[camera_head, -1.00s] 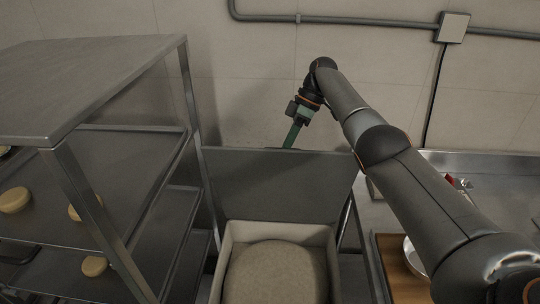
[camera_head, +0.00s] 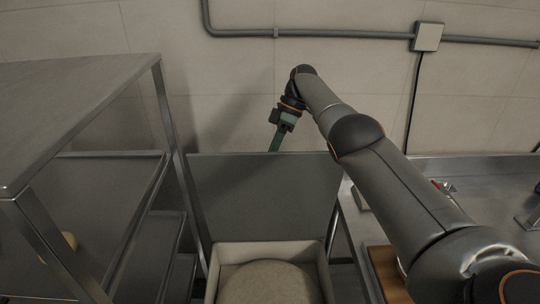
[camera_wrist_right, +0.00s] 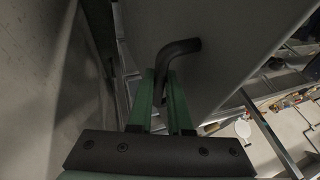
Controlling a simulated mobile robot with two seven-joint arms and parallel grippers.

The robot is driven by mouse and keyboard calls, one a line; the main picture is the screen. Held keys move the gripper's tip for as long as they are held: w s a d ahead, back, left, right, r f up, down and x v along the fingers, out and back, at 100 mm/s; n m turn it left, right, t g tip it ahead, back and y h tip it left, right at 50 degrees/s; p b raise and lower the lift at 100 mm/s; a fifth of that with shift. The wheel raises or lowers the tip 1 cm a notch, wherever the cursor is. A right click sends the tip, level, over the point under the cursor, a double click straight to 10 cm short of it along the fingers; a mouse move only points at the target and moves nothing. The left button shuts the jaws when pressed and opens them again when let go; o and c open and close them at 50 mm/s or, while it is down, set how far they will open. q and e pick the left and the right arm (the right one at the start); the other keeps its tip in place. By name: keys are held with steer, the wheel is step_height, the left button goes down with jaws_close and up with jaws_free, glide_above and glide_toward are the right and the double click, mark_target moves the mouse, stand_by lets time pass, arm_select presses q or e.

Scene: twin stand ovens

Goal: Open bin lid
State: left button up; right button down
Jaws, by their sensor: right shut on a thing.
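The bin (camera_head: 212,274) stands at the bottom middle of the head view, a pale open box with a rounded beige mass (camera_head: 270,283) inside. Its grey lid (camera_head: 262,197) stands steeply raised at the bin's back, so the bin's top is uncovered. My right gripper (camera_head: 276,143) is at the lid's top edge, its green fingers reaching down behind the lid. In the right wrist view, my right gripper (camera_wrist_right: 165,82) is shut on a dark bent handle (camera_wrist_right: 181,47) on the lid's face (camera_wrist_right: 225,50). My left gripper is not in view.
A metal rack (camera_head: 162,110) with trays stands close on the left. A steel counter (camera_head: 480,185) with a wooden board (camera_head: 386,275) lies on the right, partly under my right arm. The wall (camera_head: 230,80) with a grey pipe (camera_head: 330,34) is behind.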

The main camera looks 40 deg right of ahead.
steer(key=shift+s+d+f, duration=0.2)
steer(key=shift+f, duration=0.3)
steer(key=c, duration=1.2)
jaws_free()
steer(key=shift+o, duration=1)
steer(key=shift+w+d, duration=0.15)
steer(key=shift+w, duration=0.05)
steer(key=shift+r, duration=0.15)
steer(key=shift+a, duration=0.2)
